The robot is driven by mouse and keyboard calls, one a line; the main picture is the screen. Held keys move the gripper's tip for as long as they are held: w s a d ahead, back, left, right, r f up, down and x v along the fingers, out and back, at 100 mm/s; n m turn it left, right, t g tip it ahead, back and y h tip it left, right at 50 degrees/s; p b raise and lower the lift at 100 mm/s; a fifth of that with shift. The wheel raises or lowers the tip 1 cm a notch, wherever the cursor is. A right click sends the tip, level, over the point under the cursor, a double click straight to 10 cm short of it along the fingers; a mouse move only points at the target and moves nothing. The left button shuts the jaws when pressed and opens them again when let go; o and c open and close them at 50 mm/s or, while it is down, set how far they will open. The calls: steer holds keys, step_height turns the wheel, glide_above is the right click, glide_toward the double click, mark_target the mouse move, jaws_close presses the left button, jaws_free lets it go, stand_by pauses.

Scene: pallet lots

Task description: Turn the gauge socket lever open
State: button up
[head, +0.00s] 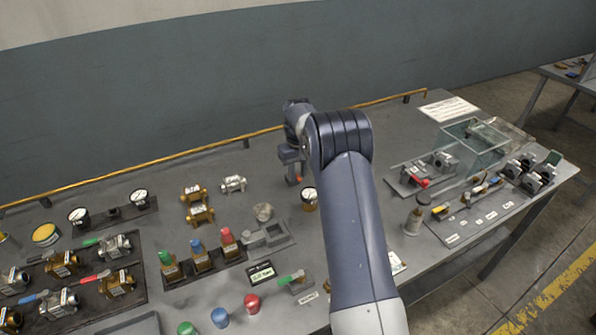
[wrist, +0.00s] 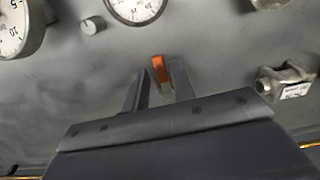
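An orange lever (wrist: 158,68) shows in the wrist view, between the two fingertips of my gripper (wrist: 160,80). I see a gap on each side of it, so the gripper looks open around it and not shut on it. In the head view a small orange spot (head: 298,179) shows at the tip of my gripper (head: 293,172), low over the bench. A round white-faced gauge (head: 309,196) stands just beside it, and a gauge dial (wrist: 137,6) shows at the top of the wrist view. The socket body under the lever is mostly hidden.
Silver fitting (head: 233,184) and brass valves (head: 197,204) stand left of my gripper. A clear box (head: 472,142) is at the right. A yellow rail (head: 200,150) runs along the bench's back edge. My arm hides the middle right.

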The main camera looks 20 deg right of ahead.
mark_target(298, 177)
steer(key=shift+o, duration=0.7)
step_height(298, 177, up, 11)
steer(key=b, duration=0.1)
steer(key=shift+f, duration=0.1)
step_height(298, 177, down, 11)
steer(key=shift+r+p, duration=0.2)
steer(key=shift+p, duration=0.35)
steer(key=shift+f, duration=0.15)
steer(key=shift+a, duration=0.1)
steer(key=shift+m, duration=0.3)
